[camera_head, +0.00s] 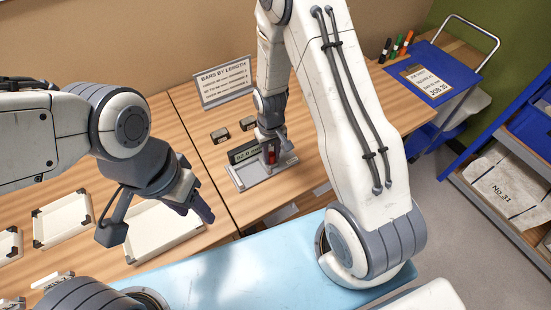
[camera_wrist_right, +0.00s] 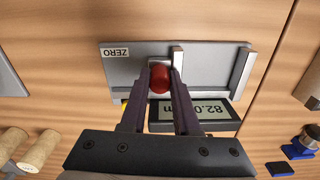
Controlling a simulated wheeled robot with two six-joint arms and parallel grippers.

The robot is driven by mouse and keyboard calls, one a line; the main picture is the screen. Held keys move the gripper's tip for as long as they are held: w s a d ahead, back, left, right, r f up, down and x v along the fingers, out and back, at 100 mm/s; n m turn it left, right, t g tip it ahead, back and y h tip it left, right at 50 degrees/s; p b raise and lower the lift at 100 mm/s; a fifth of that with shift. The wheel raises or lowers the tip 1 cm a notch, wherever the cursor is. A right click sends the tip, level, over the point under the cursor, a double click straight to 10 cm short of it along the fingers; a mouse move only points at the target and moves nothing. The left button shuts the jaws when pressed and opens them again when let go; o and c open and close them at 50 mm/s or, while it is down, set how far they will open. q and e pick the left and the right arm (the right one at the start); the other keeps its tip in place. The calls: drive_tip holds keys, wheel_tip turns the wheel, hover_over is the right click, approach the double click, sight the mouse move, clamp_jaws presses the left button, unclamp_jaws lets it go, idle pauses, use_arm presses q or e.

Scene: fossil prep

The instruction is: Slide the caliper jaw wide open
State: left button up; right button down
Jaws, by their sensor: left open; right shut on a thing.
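The caliper (camera_head: 246,178) is a grey plate with upright jaws and a dark display, lying on the wooden table in the head view. In the right wrist view the caliper plate (camera_wrist_right: 120,70) carries the word ZERO, and its display (camera_wrist_right: 190,115) reads about 82.0, upside down. My right gripper (camera_head: 271,145) is over the caliper, and in the wrist view its fingers (camera_wrist_right: 160,82) are shut on a red knob (camera_wrist_right: 160,78) beside one jaw. A second jaw stands apart, toward the plate's right end in that view. My left gripper (camera_head: 197,207) is open and empty above a pale tray.
Pale trays (camera_head: 60,219) with dark corners lie at the left. A sign, "BARS BY LENGTH" (camera_head: 224,82), stands behind the caliper, with small dark blocks (camera_head: 220,135) near it.

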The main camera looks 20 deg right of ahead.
sight(273, 153)
drive_tip(key=shift+d, duration=0.25)
drive_tip(key=c, duration=0.6)
unclamp_jaws()
drive_tip(key=shift+c, duration=0.2)
wheel_tip(273, 153, up, 11)
drive_tip(key=b, duration=0.2)
drive_tip(key=shift+f, duration=0.2)
